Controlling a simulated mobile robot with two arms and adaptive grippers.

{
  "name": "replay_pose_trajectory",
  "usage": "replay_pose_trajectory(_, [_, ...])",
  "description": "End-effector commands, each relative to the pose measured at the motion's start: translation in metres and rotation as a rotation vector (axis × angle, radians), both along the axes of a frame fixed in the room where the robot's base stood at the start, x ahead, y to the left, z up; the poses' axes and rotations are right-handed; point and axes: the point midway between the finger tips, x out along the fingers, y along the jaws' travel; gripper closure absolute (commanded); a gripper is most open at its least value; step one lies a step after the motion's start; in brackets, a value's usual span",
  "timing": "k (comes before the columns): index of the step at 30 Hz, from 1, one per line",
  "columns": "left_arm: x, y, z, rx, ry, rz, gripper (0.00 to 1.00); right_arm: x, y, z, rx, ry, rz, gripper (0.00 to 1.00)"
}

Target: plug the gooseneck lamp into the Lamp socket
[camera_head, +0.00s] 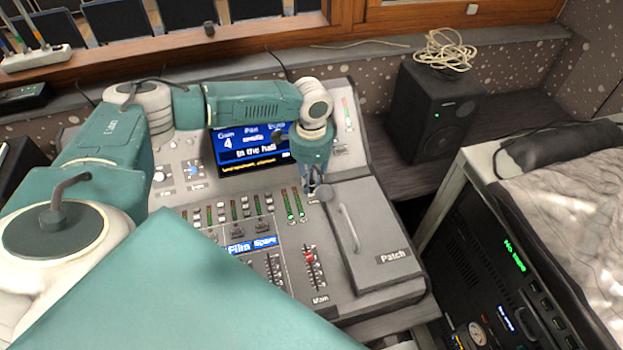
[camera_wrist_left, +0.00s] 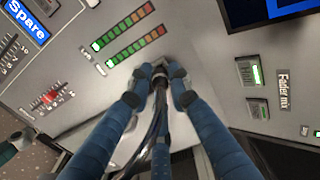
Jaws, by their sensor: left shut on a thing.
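My left gripper (camera_head: 312,188) reaches down over the upper right of the mixing console (camera_head: 375,278), left of the Patch lid. In the left wrist view its blue fingers (camera_wrist_left: 160,78) are closed around the dark end of a thin black stem, the gooseneck lamp (camera_wrist_left: 158,124). A dark rounded part of the lamp (camera_head: 324,193) shows beside the fingers in the head view. The Lamp socket cannot be made out; the fingers cover the panel at the lamp's end. Whether the end touches the panel is unclear.
The Patch lid (camera_head: 377,225) with its handle is right of the gripper. A lit screen (camera_head: 250,148) stands behind left. Level meters (camera_wrist_left: 128,42) and a Fader mix label (camera_wrist_left: 283,90) flank the fingers. A black speaker (camera_head: 432,110) is at the back right.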

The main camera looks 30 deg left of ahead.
Motion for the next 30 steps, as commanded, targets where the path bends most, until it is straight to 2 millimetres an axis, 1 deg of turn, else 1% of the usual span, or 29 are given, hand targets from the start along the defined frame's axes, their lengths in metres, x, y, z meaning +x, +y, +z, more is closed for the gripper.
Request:
replay_pose_trajectory(9, [-0.0003, -0.0002, -0.0018, 0.001, 0.001, -0.001, 1.00, 0.0000, -0.0004, 0.0058, 0.000, 0.000, 0.000, 0.60])
replay_pose_trajectory(30, [-0.0001, 0.0000, -0.0028, 0.000, 0.000, 0.000, 1.00, -0.0002, -0.0026, 0.0080, -0.003, 0.000, 0.001, 0.60])
